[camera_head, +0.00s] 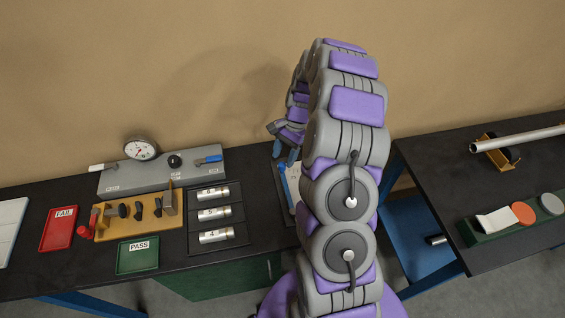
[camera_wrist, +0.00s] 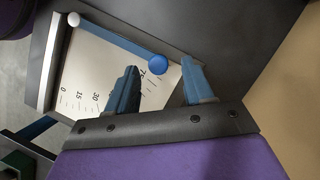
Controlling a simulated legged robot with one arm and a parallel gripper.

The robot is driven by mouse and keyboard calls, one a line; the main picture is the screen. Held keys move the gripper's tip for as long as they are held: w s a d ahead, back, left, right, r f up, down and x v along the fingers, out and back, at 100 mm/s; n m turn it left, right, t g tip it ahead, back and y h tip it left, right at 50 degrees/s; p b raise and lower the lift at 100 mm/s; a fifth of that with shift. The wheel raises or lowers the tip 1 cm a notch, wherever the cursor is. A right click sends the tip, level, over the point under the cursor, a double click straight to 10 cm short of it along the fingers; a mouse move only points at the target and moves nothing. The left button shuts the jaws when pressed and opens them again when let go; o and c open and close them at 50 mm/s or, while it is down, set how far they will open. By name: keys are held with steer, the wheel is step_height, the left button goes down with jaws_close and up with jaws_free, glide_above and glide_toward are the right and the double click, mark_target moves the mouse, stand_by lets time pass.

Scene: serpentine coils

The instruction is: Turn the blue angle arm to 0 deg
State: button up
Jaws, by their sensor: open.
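The blue angle arm (camera_wrist: 115,42) is a flat bar over a white angle plate (camera_wrist: 90,70) with printed degree marks. A white ball (camera_wrist: 74,19) is at one end and a blue knob (camera_wrist: 157,65) at the other. The bar lies past the 75 mark, far from the 0 mark. My gripper (camera_wrist: 160,62) is open, and the blue knob shows between its two blue fingertips. I cannot tell whether either finger touches it. In the head view my gripper (camera_head: 285,150) is over the blue arm (camera_head: 284,182), and my arm hides part of the plate.
On the left bench are a grey gauge block (camera_head: 160,176), a red FAIL tray (camera_head: 59,228), a green PASS tray (camera_head: 138,256), an orange tool stand (camera_head: 140,222) and a rack of numbered cylinders (camera_head: 215,225). A second bench (camera_head: 440,180) stands right, beyond a gap.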

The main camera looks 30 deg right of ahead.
mark_target(282, 163)
steer(key=x, duration=0.3)
steer(key=shift+d+f, duration=0.25)
steer(key=shift+d, duration=0.15)
steer(key=shift+a, duration=0.4)
steer(key=c, duration=0.5)
steer(key=shift+d, duration=0.15)
jaws_close()
steer(key=shift+r, duration=0.1)
